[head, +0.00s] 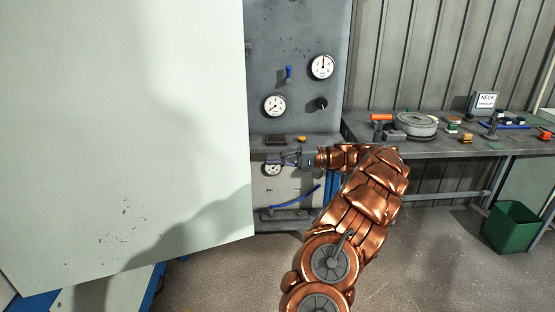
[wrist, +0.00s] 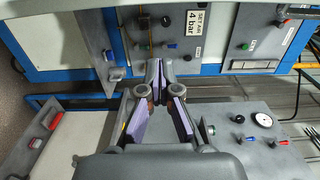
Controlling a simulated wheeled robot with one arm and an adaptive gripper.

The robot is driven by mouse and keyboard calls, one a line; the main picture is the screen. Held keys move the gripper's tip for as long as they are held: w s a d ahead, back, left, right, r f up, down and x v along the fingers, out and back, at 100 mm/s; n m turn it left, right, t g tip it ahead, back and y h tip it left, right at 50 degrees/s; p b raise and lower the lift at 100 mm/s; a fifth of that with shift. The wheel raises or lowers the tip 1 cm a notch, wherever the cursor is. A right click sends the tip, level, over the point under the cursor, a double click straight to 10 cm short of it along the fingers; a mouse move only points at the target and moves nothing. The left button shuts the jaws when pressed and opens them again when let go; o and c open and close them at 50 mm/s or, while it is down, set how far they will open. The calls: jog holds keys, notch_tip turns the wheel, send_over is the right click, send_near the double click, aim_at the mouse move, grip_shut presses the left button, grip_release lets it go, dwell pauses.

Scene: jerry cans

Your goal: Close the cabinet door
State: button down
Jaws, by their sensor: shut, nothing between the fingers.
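The cabinet door (head: 125,120) looks to be the large pale panel filling the left of the head view. It stands swung out toward me, with its free right edge close to the left of my gripper in the picture. My gripper (head: 274,160) is shut and empty, pointing left in front of the grey gauge cabinet (head: 300,100). In the wrist view my gripper (wrist: 159,72) has its fingertips together with nothing between them. I cannot tell whether it touches the door. The door hides much of what stands behind it.
A grey workbench (head: 445,150) with tools and a round grey object (head: 416,124) stands at the right. A green bin (head: 511,227) is on the floor below. The floor (head: 430,260) between my arm and the bin is clear.

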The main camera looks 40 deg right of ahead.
jog(key=w+a+p, duration=0.1)
jog(key=a+p, duration=0.2)
jog(key=a, duration=0.4)
jog(key=shift+p, duration=0.35)
jog(key=shift+a, duration=0.15)
dwell(0.4)
